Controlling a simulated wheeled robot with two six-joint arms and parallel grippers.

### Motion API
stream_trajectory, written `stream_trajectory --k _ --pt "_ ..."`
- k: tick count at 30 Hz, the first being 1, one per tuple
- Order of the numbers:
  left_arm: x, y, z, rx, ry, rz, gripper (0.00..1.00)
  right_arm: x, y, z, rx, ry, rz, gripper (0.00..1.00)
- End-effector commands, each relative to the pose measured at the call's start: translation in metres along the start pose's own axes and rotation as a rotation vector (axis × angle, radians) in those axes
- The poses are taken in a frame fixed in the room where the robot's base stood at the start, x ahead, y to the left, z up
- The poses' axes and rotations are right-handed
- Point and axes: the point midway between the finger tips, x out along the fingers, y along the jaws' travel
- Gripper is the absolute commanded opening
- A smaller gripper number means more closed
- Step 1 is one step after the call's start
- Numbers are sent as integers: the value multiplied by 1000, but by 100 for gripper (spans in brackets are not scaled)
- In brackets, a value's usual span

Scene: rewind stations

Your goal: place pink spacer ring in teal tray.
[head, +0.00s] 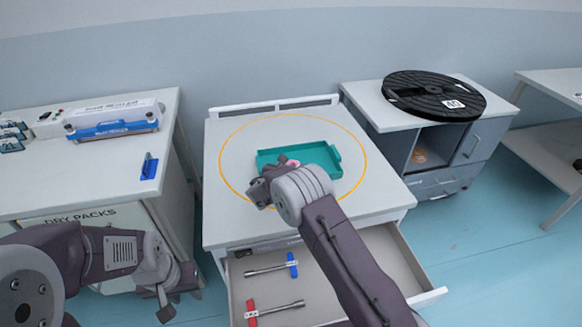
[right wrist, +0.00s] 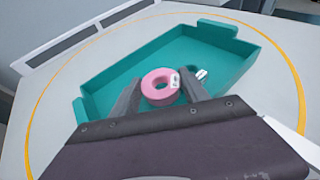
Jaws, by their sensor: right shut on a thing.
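The pink spacer ring (right wrist: 158,94) has a white label and sits between the fingers of my right gripper (right wrist: 158,97), which is shut on it. In the right wrist view the ring is over the floor of the teal tray (right wrist: 98,99); I cannot tell if it touches it. In the head view my right gripper (head: 272,177) is at the near left side of the tray (head: 325,153), and only a bit of pink (head: 293,163) shows past my wrist. My left gripper (head: 166,302) points down at lower left, away from the tray; its opening is unclear.
A yellow circle surrounds the tray on the white table (head: 225,222). A drawer (head: 370,250) below stands open with a blue-ended tool (head: 292,265) and a red-ended tool (head: 252,313). A black reel (head: 432,95) lies on the right cabinet. A small pale item (right wrist: 201,74) is in the tray.

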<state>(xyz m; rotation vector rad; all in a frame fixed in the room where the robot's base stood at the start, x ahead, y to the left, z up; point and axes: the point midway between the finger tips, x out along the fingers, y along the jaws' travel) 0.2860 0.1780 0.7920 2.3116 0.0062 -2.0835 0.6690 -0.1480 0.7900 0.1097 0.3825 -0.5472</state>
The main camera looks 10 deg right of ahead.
Motion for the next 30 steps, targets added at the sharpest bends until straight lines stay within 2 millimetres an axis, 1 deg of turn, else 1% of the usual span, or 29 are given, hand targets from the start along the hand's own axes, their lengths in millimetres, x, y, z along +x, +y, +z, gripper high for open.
stream_trajectory --k 6,9,10,11,12,20,22,25,26,29,30 --pt "8 0 1 0 0 0 36 3 0 -8 0 1 0 12" --pt "8 0 1 0 0 0 36 3 0 -8 0 2 0 12" --pt "8 0 1 0 0 0 36 3 0 -8 -1 3 0 55" --pt "8 0 1 0 0 0 36 3 0 -8 -1 4 0 64" --pt "8 0 1 0 0 0 36 3 -1 -9 -1 4 -1 74" --pt "6 0 1 0 0 0 36 3 -1 -9 -1 8 -2 74" --pt "1 0 0 0 0 0 36 1 -2 -4 -1 9 -3 74" --pt "-12 0 -1 0 0 0 36 -6 -1 8 -1 8 -2 74" --pt "-8 0 -1 0 1 0 36 -11 0 3 -3 8 0 74" --pt "-9 0 -1 0 0 0 36 -37 0 4 -4 5 3 74" --pt "-10 0 -1 0 0 0 36 -48 1 4 -3 4 4 74"
